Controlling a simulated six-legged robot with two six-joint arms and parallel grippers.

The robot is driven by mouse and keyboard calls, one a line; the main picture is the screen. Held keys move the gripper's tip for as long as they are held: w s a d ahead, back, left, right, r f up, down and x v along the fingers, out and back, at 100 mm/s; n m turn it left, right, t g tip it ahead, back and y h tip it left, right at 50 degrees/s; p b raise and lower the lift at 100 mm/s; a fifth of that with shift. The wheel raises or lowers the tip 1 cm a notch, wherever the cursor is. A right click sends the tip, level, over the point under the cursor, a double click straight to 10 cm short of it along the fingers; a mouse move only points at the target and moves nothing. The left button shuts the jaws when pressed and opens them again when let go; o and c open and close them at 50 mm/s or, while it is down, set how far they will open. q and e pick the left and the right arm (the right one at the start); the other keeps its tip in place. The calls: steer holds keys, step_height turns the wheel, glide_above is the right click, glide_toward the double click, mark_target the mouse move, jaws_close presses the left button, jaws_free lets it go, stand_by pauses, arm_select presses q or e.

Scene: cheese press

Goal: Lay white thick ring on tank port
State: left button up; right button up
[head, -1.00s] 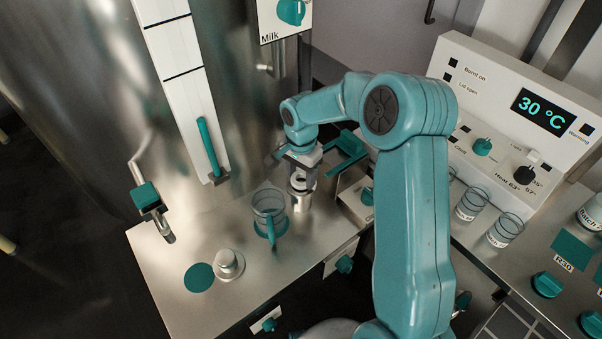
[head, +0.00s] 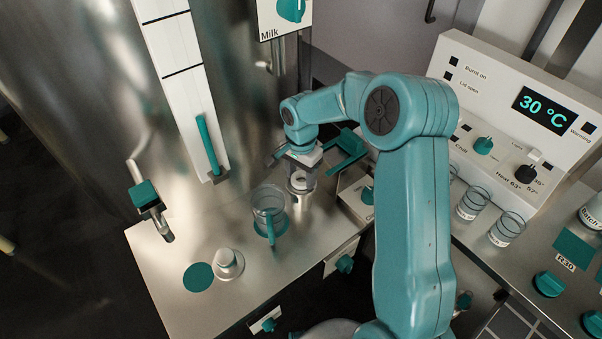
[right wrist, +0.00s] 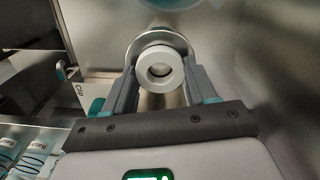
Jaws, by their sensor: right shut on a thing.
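The white thick ring (right wrist: 143,70) is held between the fingertips of my right gripper (right wrist: 160,73), seen face-on with its hole clear. In the head view it also shows as a small white ring (head: 299,182) under my right gripper (head: 301,171). A round steel flange (right wrist: 160,34), which looks like the tank port, lies behind the ring in the wrist view, partly hidden by it. I cannot tell whether ring and flange touch. My left gripper is out of view.
A clear jug with a teal handle (head: 270,210) stands close to the left of the gripper. Labelled glasses (head: 507,229) stand right, by the control panel (head: 520,115).

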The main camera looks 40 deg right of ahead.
stand_by(0.4)
steer(key=o, duration=1.4)
steer(key=shift+r+p, duration=2.65)
steer(key=shift+r, duration=1.35)
